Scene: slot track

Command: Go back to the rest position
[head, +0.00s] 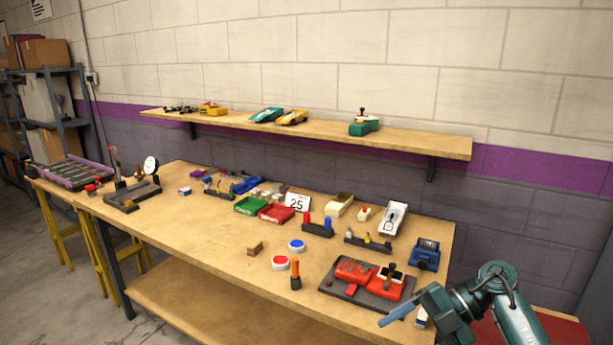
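One teal arm comes in from the right edge in the head view, and its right gripper (398,315) hangs over the front right of the workbench (205,240). A bluish finger-like part points left. I cannot tell whether the gripper is open or shut, or if it holds anything. My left gripper is not in view. Just left of and behind the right gripper, a red block-like device (355,270) sits on a dark base plate (340,290).
Red (276,213) and green (250,205) trays lie behind. A wall shelf (400,137) holds toy cars. The bench's front left is clear.

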